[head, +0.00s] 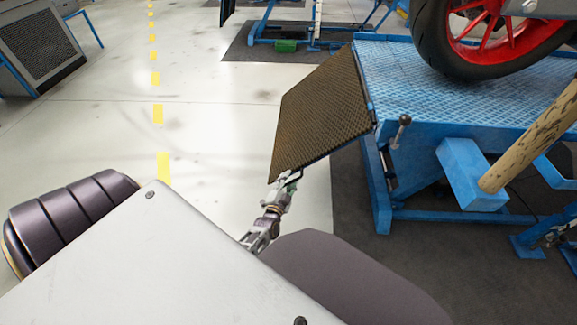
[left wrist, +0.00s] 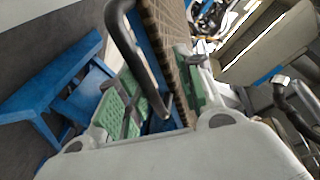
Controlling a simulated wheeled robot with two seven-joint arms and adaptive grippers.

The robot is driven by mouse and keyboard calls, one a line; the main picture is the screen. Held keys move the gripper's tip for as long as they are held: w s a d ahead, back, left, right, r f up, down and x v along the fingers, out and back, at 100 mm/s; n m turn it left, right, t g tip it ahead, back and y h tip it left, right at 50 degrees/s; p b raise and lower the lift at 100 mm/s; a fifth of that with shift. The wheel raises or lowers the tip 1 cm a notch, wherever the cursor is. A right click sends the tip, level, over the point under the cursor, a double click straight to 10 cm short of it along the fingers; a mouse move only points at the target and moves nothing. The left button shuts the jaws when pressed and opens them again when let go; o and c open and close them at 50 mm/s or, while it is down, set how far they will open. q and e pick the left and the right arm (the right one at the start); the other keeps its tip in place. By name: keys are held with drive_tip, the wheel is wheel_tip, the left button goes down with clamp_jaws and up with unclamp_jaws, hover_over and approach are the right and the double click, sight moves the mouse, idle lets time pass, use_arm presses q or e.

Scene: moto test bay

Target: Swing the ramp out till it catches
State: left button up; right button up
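The ramp (head: 322,108) is a brown, ribbed plate joined along its right edge to the blue lift table (head: 425,85). It slopes down and out to the left of the table. A black bar handle (head: 295,178) is at its lower corner. My left gripper (head: 285,186) is at that handle. In the left wrist view my left gripper (left wrist: 162,98) has its green-padded fingers apart, with the end of the black handle (left wrist: 137,60) and the ramp's edge (left wrist: 168,50) between them. I cannot tell whether the pads touch the handle. My right gripper is out of view.
A motorcycle wheel with a red rim (head: 485,35) stands on the table. A lever with a round knob (head: 402,128) and a worn pole (head: 530,140) are at its near side. A grey cabinet (head: 38,42) stands far left. The pale floor (head: 215,110) left of the ramp is clear.

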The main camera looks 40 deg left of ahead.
use_arm(q)
drive_tip(key=v, duration=1.1)
drive_tip(key=shift+s+d, duration=0.15)
drive_tip(key=shift+s, duration=0.2)
drive_tip(key=shift+w+d+r, duration=0.1)
idle(0.6)
